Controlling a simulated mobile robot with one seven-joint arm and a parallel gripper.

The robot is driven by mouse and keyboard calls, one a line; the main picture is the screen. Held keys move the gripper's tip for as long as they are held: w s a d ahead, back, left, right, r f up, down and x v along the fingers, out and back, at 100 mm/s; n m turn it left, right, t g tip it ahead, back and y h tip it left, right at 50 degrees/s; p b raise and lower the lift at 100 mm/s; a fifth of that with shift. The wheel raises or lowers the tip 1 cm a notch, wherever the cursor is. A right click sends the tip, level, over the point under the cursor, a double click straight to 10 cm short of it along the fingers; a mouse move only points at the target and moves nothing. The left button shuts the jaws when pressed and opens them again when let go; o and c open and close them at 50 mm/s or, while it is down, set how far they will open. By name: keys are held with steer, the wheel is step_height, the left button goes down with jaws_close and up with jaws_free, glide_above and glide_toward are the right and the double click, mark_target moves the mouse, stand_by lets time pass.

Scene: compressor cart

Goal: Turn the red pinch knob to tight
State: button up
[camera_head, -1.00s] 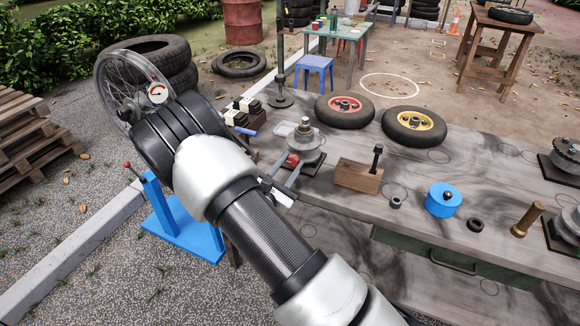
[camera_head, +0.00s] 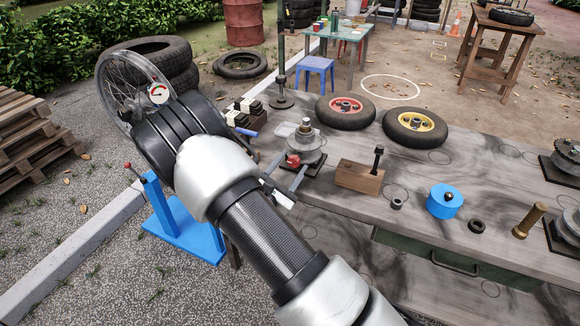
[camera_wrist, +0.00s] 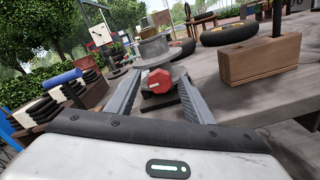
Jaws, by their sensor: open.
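The red pinch knob (camera_head: 293,160) is on the near side of a grey round metal fixture (camera_head: 308,146) on the workbench. In the wrist view the knob (camera_wrist: 158,82) is a red, faceted piece facing me. My gripper (camera_head: 290,167) is open. In the wrist view its two grey fingers (camera_wrist: 159,76) reach forward, one on each side of the knob, with visible gaps. I cannot tell how far the fingertips reach past it. No tight marking is readable.
A wooden block (camera_head: 358,177) with a black-topped pin stands right of the fixture. A blue round container (camera_head: 443,201) sits farther right. Red-hubbed (camera_head: 345,112) and yellow-hubbed (camera_head: 414,127) wheels lie behind. Black-and-white parts and a blue-handled item (camera_wrist: 62,77) are at left.

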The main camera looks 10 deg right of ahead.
steer(key=shift+a, duration=0.1)
steer(key=p+v, duration=0.1)
steer(key=v, duration=1.6)
steer(key=shift+s+p, duration=0.15)
steer(key=shift+p, duration=0.25)
